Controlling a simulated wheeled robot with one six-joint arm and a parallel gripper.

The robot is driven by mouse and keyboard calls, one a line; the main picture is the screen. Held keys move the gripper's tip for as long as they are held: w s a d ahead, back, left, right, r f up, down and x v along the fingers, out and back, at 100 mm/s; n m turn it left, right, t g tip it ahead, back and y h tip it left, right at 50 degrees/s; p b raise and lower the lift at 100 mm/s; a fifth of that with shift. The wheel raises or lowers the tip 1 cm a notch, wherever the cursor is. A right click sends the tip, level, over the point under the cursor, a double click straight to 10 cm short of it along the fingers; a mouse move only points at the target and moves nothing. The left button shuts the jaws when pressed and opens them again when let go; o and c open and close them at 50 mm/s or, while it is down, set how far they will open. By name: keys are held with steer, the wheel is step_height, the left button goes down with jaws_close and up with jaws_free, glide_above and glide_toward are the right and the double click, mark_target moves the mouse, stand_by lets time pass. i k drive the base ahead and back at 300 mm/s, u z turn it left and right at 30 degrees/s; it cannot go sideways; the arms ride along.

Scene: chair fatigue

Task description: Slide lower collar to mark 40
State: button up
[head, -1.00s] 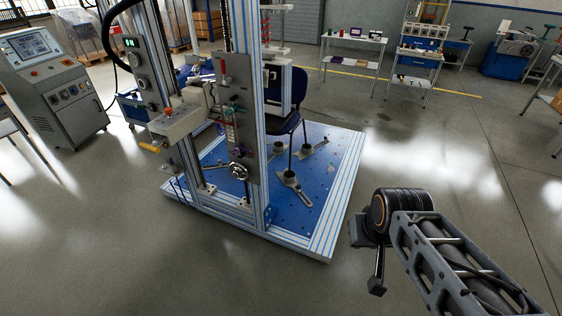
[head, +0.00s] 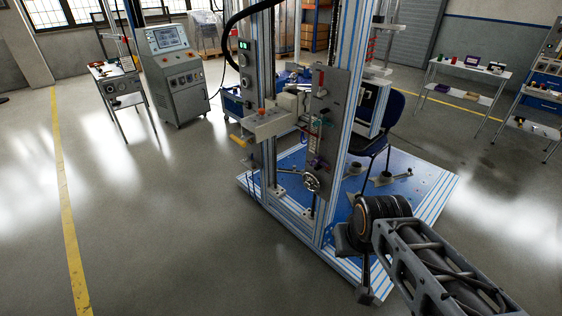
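The test rig, an aluminium-profile frame (head: 349,120), stands on a blue base in the middle of the head view. I cannot single out the lower collar or read a mark 40 at this size. A grey panel (head: 333,90) with a red lever is on the front of the frame, with a handwheel (head: 312,182) below it. My arm comes in from the lower right. A small dark part hangs below its black joint, apparently my gripper (head: 364,294), in front of the base's near right corner. Its fingers are too small to tell open from shut.
A blue chair (head: 390,122) is behind the frame on the blue base plate (head: 425,190). A yellow-handled box (head: 262,124) juts out left of the frame. A control console (head: 180,80) and a side table (head: 112,85) stand at the back left. The floor at front left is clear.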

mark_target(320, 160)
steer(key=u, duration=0.35)
steer(key=i, duration=1.15)
steer(key=z, duration=0.4)
